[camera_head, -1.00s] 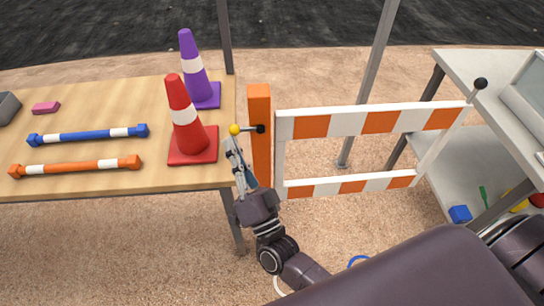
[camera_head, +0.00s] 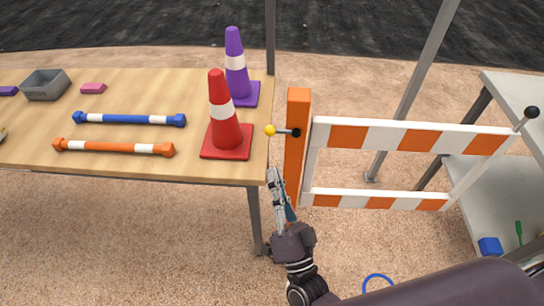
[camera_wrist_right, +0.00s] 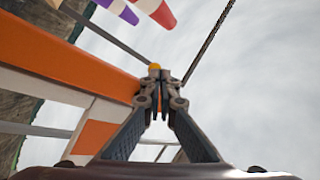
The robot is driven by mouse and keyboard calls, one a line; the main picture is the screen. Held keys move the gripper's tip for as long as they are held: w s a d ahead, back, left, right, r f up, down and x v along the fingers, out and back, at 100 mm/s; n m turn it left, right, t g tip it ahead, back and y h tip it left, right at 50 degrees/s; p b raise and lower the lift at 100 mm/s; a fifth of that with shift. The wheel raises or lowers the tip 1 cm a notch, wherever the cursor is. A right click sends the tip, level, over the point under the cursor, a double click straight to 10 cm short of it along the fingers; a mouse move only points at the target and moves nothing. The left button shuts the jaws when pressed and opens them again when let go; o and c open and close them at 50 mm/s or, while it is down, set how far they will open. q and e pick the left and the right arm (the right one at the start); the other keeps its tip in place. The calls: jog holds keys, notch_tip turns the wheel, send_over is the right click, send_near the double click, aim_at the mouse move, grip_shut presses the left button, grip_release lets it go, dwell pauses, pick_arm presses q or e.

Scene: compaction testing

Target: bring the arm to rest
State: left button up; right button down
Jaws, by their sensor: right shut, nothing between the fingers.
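My right gripper (camera_head: 274,178) is shut and empty. It points up beside the orange post (camera_head: 297,110), just below a yellow ball knob (camera_head: 270,130) on a short rod from that post. In the right wrist view the closed fingertips (camera_wrist_right: 157,75) overlap the yellow knob (camera_wrist_right: 154,66) from the camera's side; I cannot tell whether they touch. The orange and white striped barrier gate (camera_head: 410,135) extends right from the post. My left gripper is not in view.
A wooden table (camera_head: 110,170) at left holds a red cone (camera_head: 224,125), a purple cone (camera_head: 236,75), a blue bar (camera_head: 130,119), an orange bar (camera_head: 113,148) and a grey bin (camera_head: 45,85). A grey shelf (camera_head: 510,95) stands right. Metal poles rise behind the gate.

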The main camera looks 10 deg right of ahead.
jog(key=shift+v, duration=2.3)
notch_tip(320, 180, down, 19)
jog(key=a+n+g+y, duration=0.1)
jog(key=n+g+y, duration=0.1)
jog(key=n+g, duration=0.35)
jog(key=s+d+f+n+g+h, duration=0.1)
jog(key=s+d+f+g, duration=0.15)
jog(key=f, duration=0.65)
jog(key=s+d+f+n+g, duration=0.1)
jog(key=s+f+n+g, duration=0.2)
jog(key=f, duration=0.6)
jog(key=s+d+f+g+h, duration=0.1)
jog(key=s+d+f+g, duration=0.2)
jog(key=s+f, duration=0.3)
jog(key=s+d+f+n+g+h, duration=0.1)
jog(key=s+d+f+g, duration=0.3)
jog(key=s, duration=0.7)
jog(key=s+d+f+g+h, duration=0.1)
jog(key=s+d+f+g, duration=0.3)
jog(key=s+f, duration=0.4)
jog(key=shift+s+p, duration=0.4)
jog(key=shift+s, duration=0.45)
